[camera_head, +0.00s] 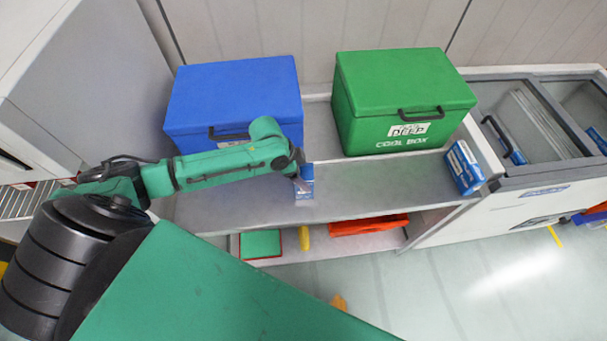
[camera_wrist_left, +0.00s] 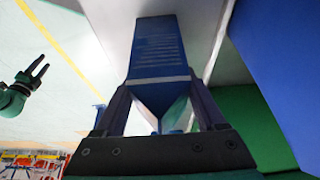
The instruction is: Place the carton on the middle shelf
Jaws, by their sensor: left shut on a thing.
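The blue and white carton (camera_head: 306,173) is in my left gripper (camera_head: 302,182), over the front part of the grey middle shelf (camera_head: 240,199). I cannot tell whether it touches the shelf. In the left wrist view the carton (camera_wrist_left: 157,50) fills the space between the two dark fingers of my left gripper (camera_wrist_left: 158,92), which is shut on it. My right gripper (camera_wrist_left: 37,70) shows only in the left wrist view, at the left, with its fingers apart and nothing between them.
A blue cool box (camera_head: 235,100) and a green cool box (camera_head: 400,95) stand behind. Another blue carton (camera_head: 463,167) stands at the shelf's right end, by a freezer (camera_head: 500,205). A green-red box (camera_head: 260,244), a yellow thing (camera_head: 304,238) and an orange thing (camera_head: 368,226) lie below. The middle shelf's centre is clear.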

